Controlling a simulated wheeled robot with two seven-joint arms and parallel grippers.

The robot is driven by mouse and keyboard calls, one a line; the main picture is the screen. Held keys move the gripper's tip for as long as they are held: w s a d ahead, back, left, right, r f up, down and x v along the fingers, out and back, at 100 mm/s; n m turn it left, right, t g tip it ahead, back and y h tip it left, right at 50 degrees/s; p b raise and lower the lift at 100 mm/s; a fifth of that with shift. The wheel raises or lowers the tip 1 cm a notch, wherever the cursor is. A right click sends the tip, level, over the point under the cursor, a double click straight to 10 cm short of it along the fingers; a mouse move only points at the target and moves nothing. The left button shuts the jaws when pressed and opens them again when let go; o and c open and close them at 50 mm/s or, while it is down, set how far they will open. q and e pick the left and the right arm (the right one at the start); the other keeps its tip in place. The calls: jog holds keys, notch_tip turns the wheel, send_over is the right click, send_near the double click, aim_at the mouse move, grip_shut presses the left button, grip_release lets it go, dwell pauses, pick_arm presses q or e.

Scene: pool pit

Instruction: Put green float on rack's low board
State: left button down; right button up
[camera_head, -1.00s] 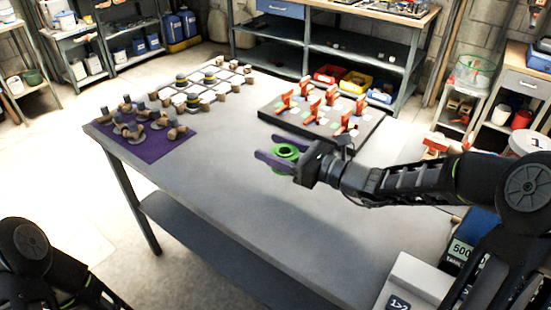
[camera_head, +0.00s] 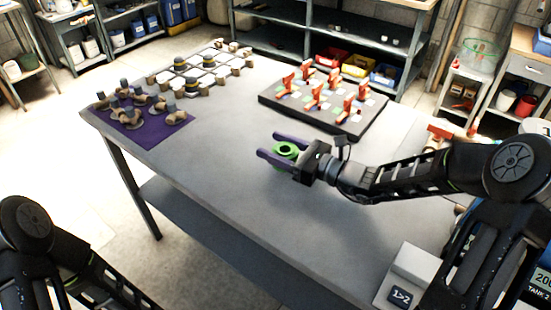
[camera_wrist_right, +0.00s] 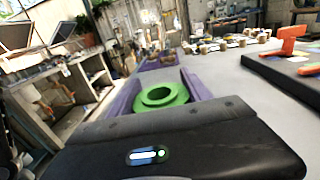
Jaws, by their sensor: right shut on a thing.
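The green float (camera_head: 285,150) is a ring with a hole in its middle. My right gripper (camera_head: 268,145) is shut on it, with one purple finger at each side. The float is held above the grey table, left of my right wrist in the head view. In the right wrist view the float (camera_wrist_right: 161,96) sits between the purple fingers, near the palm. My left gripper is out of view; only left arm links show at the lower left. I cannot tell for sure which furniture is the rack; grey shelving (camera_head: 310,47) stands behind the table.
The grey table (camera_head: 215,165) is bare in its middle and front. A purple mat (camera_head: 150,141) with brown pieces lies at its left. A white grid board (camera_head: 205,69) and a dark board (camera_head: 280,113) with orange pieces stand farther back. A numbered box (camera_head: 408,266) is at lower right.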

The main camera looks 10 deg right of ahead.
jog(key=shift+f, duration=1.85)
jog(key=o, duration=1.5)
jog(key=shift+f, duration=0.15)
jog(key=shift+r, duration=0.2)
jog(key=v, duration=1.2)
jog(key=shift+b, duration=0.3)
